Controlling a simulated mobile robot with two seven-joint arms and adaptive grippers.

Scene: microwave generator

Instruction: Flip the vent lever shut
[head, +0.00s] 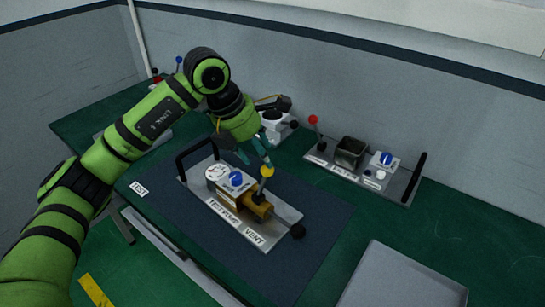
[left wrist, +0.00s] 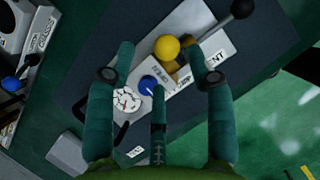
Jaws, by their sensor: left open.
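The test pump unit (head: 222,208) is a metal plate on a dark mat, with a label reading VENT near its right end. A lever with a yellow ball knob (head: 267,171) stands up from its brass block (head: 258,208); I take it as the vent lever. My left gripper (head: 254,156) is open, with its fingers just above and behind the yellow knob. In the left wrist view the yellow knob (left wrist: 167,47) shows between the spread fingers (left wrist: 160,62), and I see no grip on it. My right gripper is not in view.
The unit also carries a round gauge (head: 216,172), a blue knob (head: 236,179), a black handle (head: 196,159) and a black ball (head: 298,231). A second panel with a red-knobbed lever (head: 313,119) stands behind right. A grey tray (head: 400,280) lies front right.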

